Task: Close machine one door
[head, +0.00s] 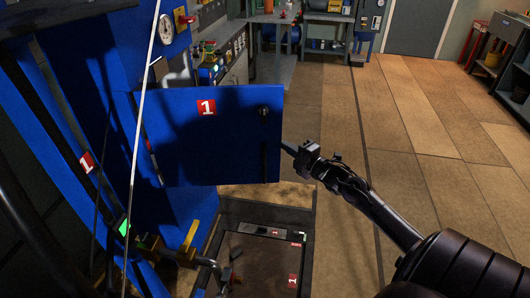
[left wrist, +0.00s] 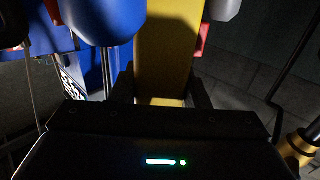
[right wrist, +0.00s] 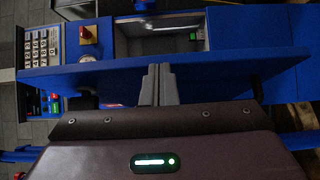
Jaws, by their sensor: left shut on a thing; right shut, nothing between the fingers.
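The blue door (head: 180,140) with a red "1" label stands swung out from the blue machine (head: 180,215) on the left, with a dark handle near its right edge. My right gripper (head: 287,147) is shut and empty just right of the door's free edge. In the right wrist view its closed fingers (right wrist: 158,84) point at the long blue door panel (right wrist: 215,66); I cannot tell whether they touch. In the left wrist view my left gripper (left wrist: 162,92) is shut on a yellow bar (left wrist: 165,55). A yellow piece (head: 190,237) also shows at the lower left of the head view.
A dark low frame (head: 265,212) marked with "1" labels stands below the door. A keypad (right wrist: 38,45) and a red button (right wrist: 85,32) are on the machine. Workbenches (head: 270,35) stand at the back. The tiled floor (head: 410,110) to the right is open.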

